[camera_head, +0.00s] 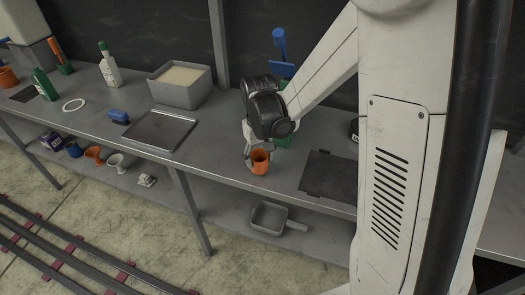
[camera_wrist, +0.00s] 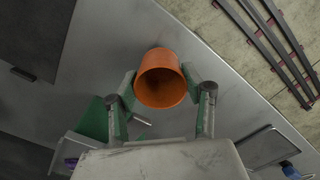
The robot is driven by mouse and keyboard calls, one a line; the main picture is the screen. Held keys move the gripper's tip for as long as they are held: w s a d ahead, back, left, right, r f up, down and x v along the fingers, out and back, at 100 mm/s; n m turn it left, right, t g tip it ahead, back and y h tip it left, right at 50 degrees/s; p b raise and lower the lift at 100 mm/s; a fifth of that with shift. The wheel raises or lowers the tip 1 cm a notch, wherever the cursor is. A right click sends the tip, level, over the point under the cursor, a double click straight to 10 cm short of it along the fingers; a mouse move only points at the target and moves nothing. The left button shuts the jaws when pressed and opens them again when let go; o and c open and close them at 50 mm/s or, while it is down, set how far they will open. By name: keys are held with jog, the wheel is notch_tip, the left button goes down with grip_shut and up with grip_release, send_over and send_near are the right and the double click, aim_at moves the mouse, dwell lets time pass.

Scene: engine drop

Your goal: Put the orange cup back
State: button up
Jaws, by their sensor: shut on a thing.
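The orange cup (camera_head: 260,162) is upright at the front of the grey bench, below my gripper (camera_head: 258,158). In the wrist view the orange cup (camera_wrist: 160,80) shows its open mouth between the two fingers of my gripper (camera_wrist: 160,88). The fingers are shut on its sides. I cannot tell whether the cup's base touches the bench top. Another orange cup (camera_head: 8,77) stands at the far left end of the bench, and an orange cup-like thing (camera_head: 94,153) lies on the lower shelf.
A dark mat (camera_head: 329,176) lies to the right. A green thing (camera_head: 284,141) stands behind my gripper. Bottles and a white ring (camera_head: 74,105) are further left.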

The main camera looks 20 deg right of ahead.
aim_at(263, 153)
jog(key=w+d, duration=0.2)
jog(key=shift+w+d+f+p, duration=0.1)
jog(key=shift+w+f+p, duration=0.1)
jog(key=shift+w+p, duration=0.15)
jog(key=shift+f, duration=0.35)
jog(key=shift+f, duration=0.15)
jog(key=o, duration=1.2)
jog(key=shift+b, duration=0.3)
jog(key=shift+p, duration=0.5)
